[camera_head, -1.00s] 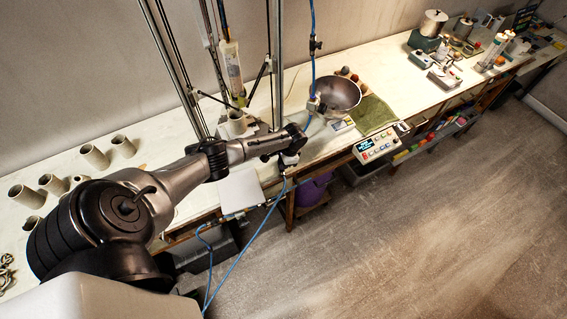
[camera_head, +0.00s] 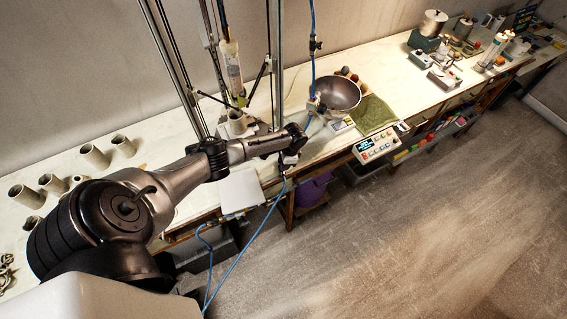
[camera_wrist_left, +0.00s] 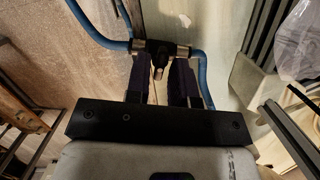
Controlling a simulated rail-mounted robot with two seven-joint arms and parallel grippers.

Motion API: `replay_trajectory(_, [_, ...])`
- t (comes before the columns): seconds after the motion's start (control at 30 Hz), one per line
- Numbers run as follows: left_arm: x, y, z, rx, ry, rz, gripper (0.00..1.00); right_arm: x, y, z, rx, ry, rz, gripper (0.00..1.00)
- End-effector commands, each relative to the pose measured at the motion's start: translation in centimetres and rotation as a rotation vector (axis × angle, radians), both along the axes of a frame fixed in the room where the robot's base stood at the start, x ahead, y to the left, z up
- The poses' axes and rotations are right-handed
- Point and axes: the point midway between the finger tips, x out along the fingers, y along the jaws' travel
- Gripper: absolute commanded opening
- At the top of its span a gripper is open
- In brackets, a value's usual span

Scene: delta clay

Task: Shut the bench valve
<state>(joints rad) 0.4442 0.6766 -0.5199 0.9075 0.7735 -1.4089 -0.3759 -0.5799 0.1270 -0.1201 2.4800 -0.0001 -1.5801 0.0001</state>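The bench valve (camera_wrist_left: 172,50) shows at the top of the left wrist view. It has a black body with metal fittings at its ends and blue hoses leading off to both sides. My left gripper (camera_wrist_left: 159,62) has its two dark fingers apart, with pale surface visible in the gap. The valve's black lower part is at the fingertips, between or just beyond them; I cannot tell whether they touch it. In the head view my left gripper (camera_head: 291,158) is at the bench's front edge and largely hides the valve. My right gripper is not in view.
A clear cylinder (camera_head: 231,68) hangs in a metal frame. Blue hose (camera_head: 240,258) hangs in front.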

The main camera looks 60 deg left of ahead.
Motion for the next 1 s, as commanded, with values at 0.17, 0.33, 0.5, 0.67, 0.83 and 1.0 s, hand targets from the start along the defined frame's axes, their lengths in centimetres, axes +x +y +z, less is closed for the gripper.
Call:
replay_trajectory(0.17, [-0.1, 0.0, -0.1, 0.001, 0.001, 0.001, 0.36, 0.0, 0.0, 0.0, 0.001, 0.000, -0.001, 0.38])
replay_trajectory(0.33, [-0.1, 0.0, -0.1, 0.002, 0.002, 0.001, 0.36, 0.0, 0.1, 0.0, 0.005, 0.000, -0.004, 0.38])
replay_trajectory(0.5, [0.2, 0.0, 0.9, 0.001, 0.000, 0.001, 0.36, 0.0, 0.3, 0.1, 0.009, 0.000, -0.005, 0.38])
replay_trajectory(0.67, [0.7, -0.1, 3.5, 0.002, -0.002, -0.001, 0.36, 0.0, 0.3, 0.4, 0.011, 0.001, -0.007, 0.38])
replay_trajectory(0.83, [1.5, -0.4, 6.9, 0.002, -0.003, -0.001, 0.36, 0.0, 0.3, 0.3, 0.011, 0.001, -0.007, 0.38])
replay_trajectory(1.0, [2.1, -0.6, 9.8, 0.002, -0.002, 0.000, 0.36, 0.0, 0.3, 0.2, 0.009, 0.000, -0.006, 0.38])
